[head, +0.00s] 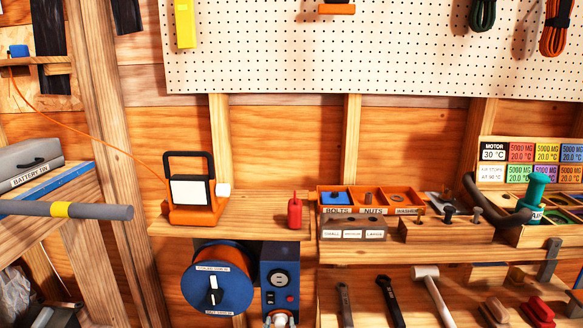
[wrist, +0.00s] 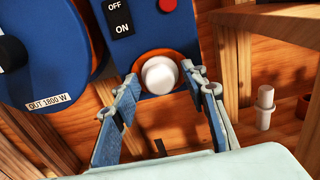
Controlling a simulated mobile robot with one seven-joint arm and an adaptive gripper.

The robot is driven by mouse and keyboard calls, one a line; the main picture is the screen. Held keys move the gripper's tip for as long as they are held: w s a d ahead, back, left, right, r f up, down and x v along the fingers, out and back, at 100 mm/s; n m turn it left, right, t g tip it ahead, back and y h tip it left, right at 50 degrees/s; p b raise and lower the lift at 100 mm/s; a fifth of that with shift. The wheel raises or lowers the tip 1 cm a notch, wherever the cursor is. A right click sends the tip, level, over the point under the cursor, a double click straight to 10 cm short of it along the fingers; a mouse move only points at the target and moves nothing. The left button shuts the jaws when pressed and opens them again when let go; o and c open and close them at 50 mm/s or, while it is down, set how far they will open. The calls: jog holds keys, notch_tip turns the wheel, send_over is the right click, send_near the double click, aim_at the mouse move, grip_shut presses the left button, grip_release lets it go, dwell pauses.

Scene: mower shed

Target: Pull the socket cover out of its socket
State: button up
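The socket cover (wrist: 160,74) is a white round knob seated in an orange-ringed socket (wrist: 141,59) low on a blue panel in the wrist view. In the head view the cover (head: 280,319) shows at the bottom edge, partly cut off. My gripper (wrist: 162,80) is open in the wrist view, with one blue finger on each side of the cover. The fingertips are close to the cover's sides. I cannot tell whether they touch it.
Above the socket, the blue panel (head: 279,261) carries an OFF/ON switch (wrist: 117,17) and a red button (wrist: 168,5). A blue cable reel (head: 217,278) hangs left of it. A shelf (head: 252,211) overhangs both. A white cylinder (wrist: 265,107) stands at right in the wrist view.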

jog(key=shift+r, duration=0.1)
grip_shut()
jog(key=shift+r, duration=0.15)
jog(key=s+p, duration=0.3)
jog(key=s, duration=0.3)
jog(key=shift+f, duration=0.25)
dwell(0.8)
jog(key=shift+a, duration=0.1)
